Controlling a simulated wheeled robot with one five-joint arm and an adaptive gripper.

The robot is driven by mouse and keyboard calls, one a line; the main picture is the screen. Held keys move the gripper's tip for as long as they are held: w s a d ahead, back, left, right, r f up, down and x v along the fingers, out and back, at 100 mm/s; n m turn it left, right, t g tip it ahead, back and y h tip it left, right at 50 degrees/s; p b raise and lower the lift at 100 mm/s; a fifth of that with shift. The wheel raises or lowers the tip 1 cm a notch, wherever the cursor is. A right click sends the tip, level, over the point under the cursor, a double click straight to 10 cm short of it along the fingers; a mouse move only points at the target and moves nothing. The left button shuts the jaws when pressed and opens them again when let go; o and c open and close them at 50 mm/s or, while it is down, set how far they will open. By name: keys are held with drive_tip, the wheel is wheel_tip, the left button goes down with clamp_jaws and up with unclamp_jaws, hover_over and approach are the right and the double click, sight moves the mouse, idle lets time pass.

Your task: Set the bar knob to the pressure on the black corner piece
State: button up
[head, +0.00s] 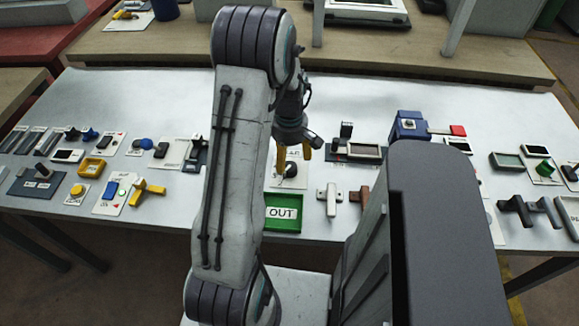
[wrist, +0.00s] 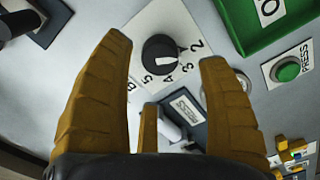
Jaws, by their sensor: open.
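The knob also shows in the head view (head: 290,170). My gripper (head: 293,154) is open above the knob.
A green tray (head: 283,225) marked OUT lies in front of the knob. A green PRESS button (wrist: 288,72) and a grey labelled block (wrist: 186,106) show in the wrist view. A blue box (head: 408,126) stands right of the knob. The rear of the white table is mostly clear.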

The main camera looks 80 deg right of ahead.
sight(289, 167)
drive_tip(key=shift+f, duration=2.55)
drive_tip(key=shift+c, duration=0.3)
drive_tip(key=c, duration=1.1)
drive_tip(key=shift+m, duration=0.3)
drive_tip(key=shift+c, duration=0.3)
drive_tip(key=m+b, duration=0.1)
drive_tip(key=m, duration=0.1)
drive_tip(key=shift+f+m+b, duration=0.15)
drive_tip(key=shift+m+b, duration=0.15)
drive_tip(key=shift+b, duration=0.05)
drive_tip(key=m+b, duration=0.2)
drive_tip(key=m, duration=0.2)
drive_tip(key=shift+a+m, duration=0.1)
drive_tip(key=shift+m, duration=0.2)
drive_tip(key=m+b, duration=0.1)
drive_tip(key=m, duration=0.3)
drive_tip(key=shift+m+b, duration=0.5)
drive_tip(key=shift+m, duration=1.4)
